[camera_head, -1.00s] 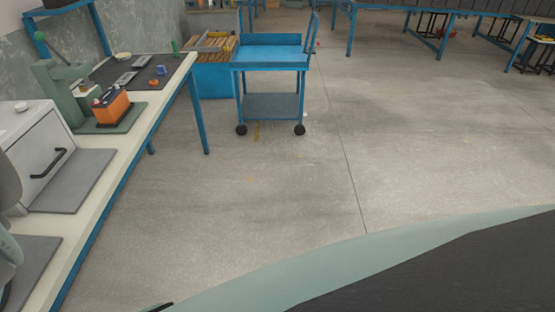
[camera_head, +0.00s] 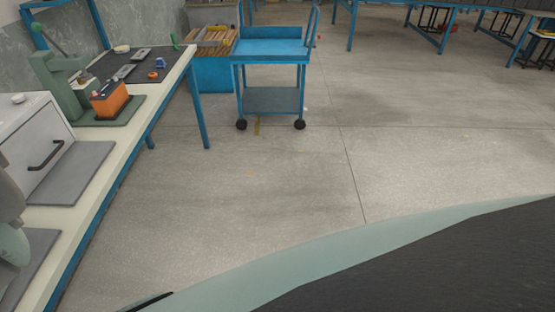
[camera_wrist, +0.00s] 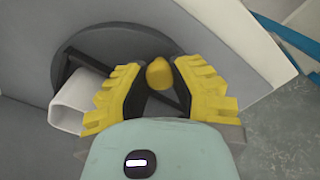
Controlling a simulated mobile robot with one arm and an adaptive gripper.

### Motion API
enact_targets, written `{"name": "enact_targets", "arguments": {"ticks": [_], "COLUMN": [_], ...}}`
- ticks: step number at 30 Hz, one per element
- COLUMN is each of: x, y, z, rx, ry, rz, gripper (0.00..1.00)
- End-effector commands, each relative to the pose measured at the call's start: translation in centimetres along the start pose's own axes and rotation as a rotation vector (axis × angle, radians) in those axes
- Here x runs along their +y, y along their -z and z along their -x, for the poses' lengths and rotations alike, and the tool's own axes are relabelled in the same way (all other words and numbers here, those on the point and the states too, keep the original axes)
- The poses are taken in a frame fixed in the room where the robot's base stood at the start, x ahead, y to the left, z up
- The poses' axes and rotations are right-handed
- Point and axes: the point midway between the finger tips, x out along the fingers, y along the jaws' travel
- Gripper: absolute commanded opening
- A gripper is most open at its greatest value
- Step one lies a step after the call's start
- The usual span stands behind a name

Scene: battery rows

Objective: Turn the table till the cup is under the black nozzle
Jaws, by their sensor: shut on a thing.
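In the wrist view my gripper (camera_wrist: 158,76) has its yellow, ridged fingers shut on a yellow knob (camera_wrist: 159,72). The knob stands at the right part of a round table (camera_wrist: 88,46) with a dark rim and dark bars. A white, open-ended cup-like piece (camera_wrist: 72,106) lies in view just left of my left finger. My fingers and wrist hide much of the round table. I cannot make out the black nozzle in either view. My gripper does not show in the head view.
A blue trolley (camera_head: 271,48) stands beyond. The floor (camera_head: 260,180) between is clear. A blue bar (camera_wrist: 285,38) crosses the wrist view's right corner.

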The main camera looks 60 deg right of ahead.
Motion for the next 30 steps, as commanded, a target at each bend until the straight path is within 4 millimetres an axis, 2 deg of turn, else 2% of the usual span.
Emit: {"name": "enact_targets", "arguments": {"ticks": [24,25,30], "x": [0.62,0.62,0.56], "y": [-0.59,-0.59,-0.53], "z": [-0.16,-0.16,-0.11], "rx": [0.001,0.001,0.001], "ry": [-0.005,-0.006,-0.004], "rz": [0.054,0.054,0.055], "gripper": [0.0,0.28,0.43]}}
